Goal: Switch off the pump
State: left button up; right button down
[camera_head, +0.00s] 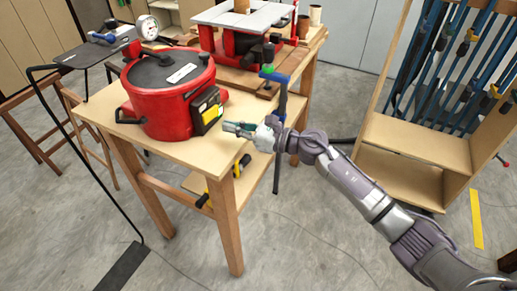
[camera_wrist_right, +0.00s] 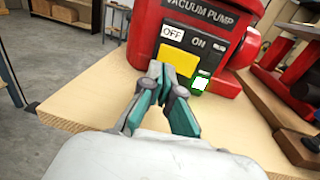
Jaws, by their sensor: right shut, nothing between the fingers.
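The red vacuum pump (camera_head: 165,95) stands on a wooden table in the head view. Its front panel (camera_head: 207,109) faces my right gripper. In the right wrist view the pump (camera_wrist_right: 207,14) carries a label reading VACUUM PUMP, an OFF label (camera_wrist_right: 172,33) above a yellow button (camera_wrist_right: 177,60), and an ON label above a green and white switch part (camera_wrist_right: 201,83). My right gripper (camera_head: 228,127) is shut and empty. Its fingertips, in the right wrist view (camera_wrist_right: 163,75), are in front of the yellow button's lower left part; contact cannot be told. My left gripper is not in view.
The wooden table (camera_head: 185,150) has bare top around the pump. A second bench with a red machine (camera_head: 235,45) stands behind. A rack of blue clamps (camera_head: 450,65) is at the right. A black stand (camera_head: 90,50) is at the left.

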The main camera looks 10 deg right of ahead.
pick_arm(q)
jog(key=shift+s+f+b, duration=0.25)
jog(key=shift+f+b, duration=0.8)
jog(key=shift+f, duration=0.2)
pick_arm(e)
jog(key=s+a+v, duration=0.1)
jog(key=s+v, duration=0.1)
jog(key=v, duration=0.7)
